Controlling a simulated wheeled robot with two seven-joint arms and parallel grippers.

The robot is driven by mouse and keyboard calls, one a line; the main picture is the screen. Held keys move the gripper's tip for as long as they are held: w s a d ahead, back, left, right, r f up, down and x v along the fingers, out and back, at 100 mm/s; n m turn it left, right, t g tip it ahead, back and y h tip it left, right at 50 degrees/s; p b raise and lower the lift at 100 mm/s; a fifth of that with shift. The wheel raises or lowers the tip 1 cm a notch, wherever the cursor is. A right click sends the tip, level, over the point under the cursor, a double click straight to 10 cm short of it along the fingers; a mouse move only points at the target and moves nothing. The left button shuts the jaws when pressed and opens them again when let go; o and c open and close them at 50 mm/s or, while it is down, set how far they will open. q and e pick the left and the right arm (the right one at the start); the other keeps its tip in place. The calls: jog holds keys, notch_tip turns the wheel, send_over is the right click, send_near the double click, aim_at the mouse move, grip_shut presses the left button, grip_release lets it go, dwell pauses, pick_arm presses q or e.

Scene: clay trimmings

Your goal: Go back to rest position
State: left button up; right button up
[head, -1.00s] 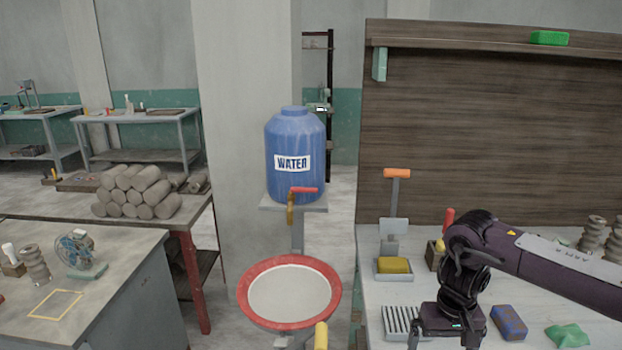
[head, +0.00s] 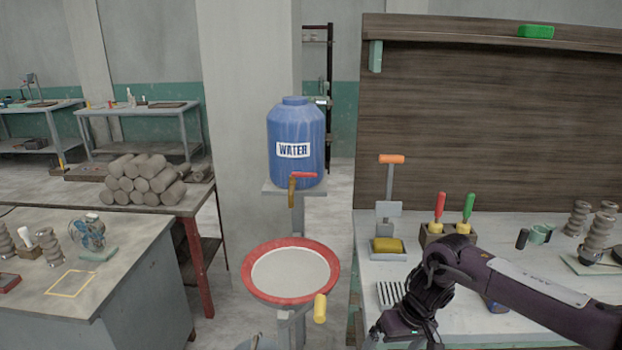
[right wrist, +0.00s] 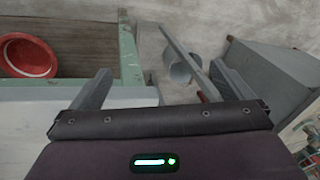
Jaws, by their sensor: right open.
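My right gripper (right wrist: 165,88) shows in the right wrist view with its two fingers spread wide and nothing between them. In the head view my right arm reaches in from the right, and its gripper (head: 402,335) hangs low over the front left edge of the light worktable (head: 500,290). The fingertips are cut off by the bottom of the head view. My left gripper is not in view.
A red-rimmed basin (head: 328,288) stands left of my right gripper, below a blue water barrel (head: 295,130). A grey bucket (right wrist: 180,66) is on the floor.

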jog(key=a+f+n+t+y, duration=0.1)
jog(key=a+f+t+y, duration=0.1)
jog(key=a+f, duration=0.55)
jog(key=a+f+n+t+y, duration=0.1)
jog(key=a+f+y, duration=0.25)
jog(key=f, duration=0.65)
jog(key=s+d+f+t+h, duration=0.15)
jog(key=s+f, duration=0.35)
jog(key=f, duration=0.5)
jog(key=s+d+f+m+h, duration=0.1)
jog(key=s+d+f, duration=0.2)
jog(key=s+f, duration=0.25)
jog(key=s+d+f+g+h, duration=0.1)
jog(key=s+d+f+h, duration=0.2)
jog(key=s, duration=0.4)
jog(key=s+d+f+m, duration=0.1)
jog(key=s+d+f, duration=0.2)
jog(key=s+f, duration=0.3)
jog(key=s+d+f+g+h, duration=0.1)
jog(key=s+d+f, duration=0.1)
jog(key=s, duration=0.5)
jog(key=s+d+f+g+h, duration=0.1)
jog(key=s+d+f, duration=0.1)
jog(key=s, duration=0.6)
jog(key=s+d+f+g+h, duration=0.1)
jog(key=s+d+f, duration=0.1)
jog(key=s, duration=0.5)
jog(key=shift+s+f, duration=0.25)
jog(key=shift+s, duration=0.15)
